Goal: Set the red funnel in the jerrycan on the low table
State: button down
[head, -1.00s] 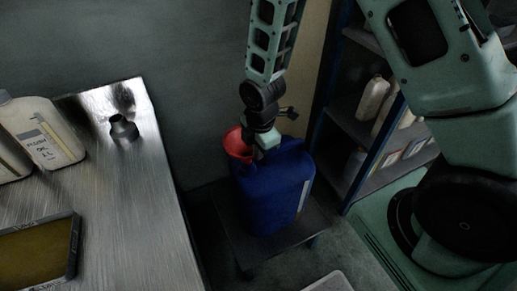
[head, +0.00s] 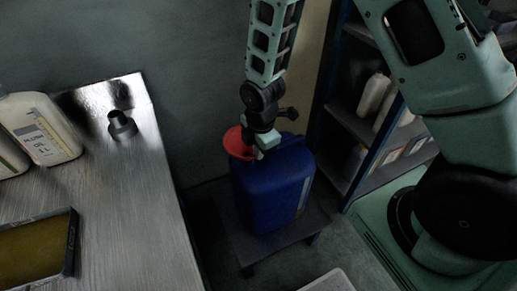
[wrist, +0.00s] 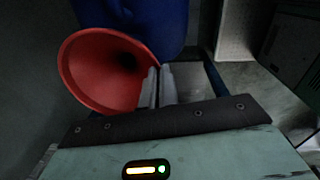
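The red funnel (head: 236,143) is at the upper left edge of the blue jerrycan (head: 270,188), which stands upright on the low dark table (head: 240,240). My gripper (head: 259,153) is at the funnel's right rim, close above the jerrycan. In the wrist view, the fingers (wrist: 159,86) are close together at the rim of the funnel (wrist: 92,72), seemingly with the rim between them. The funnel's wide mouth faces the wrist camera. The jerrycan (wrist: 150,18) lies just behind it. The funnel's spout and the jerrycan's opening are hidden, so I cannot tell if the spout is inside.
A metal workbench (head: 120,190) at left holds a white labelled jug (head: 38,130), a small dark metal spout-like piece (head: 122,125) and a tray with amber contents (head: 35,250). A blue-framed shelf (head: 345,120) with bottles stands right of the jerrycan. Bare floor lies between bench and low table.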

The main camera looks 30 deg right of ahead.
jog(key=shift+f, duration=0.3)
jog(key=c, duration=1.6)
grip_release()
jog(key=shift+r, duration=0.1)
notch_tip(320, 180, up, 17)
jog(key=s+p, duration=0.1)
jog(key=shift+s, duration=0.2)
jog(key=shift+d+r, duration=0.1)
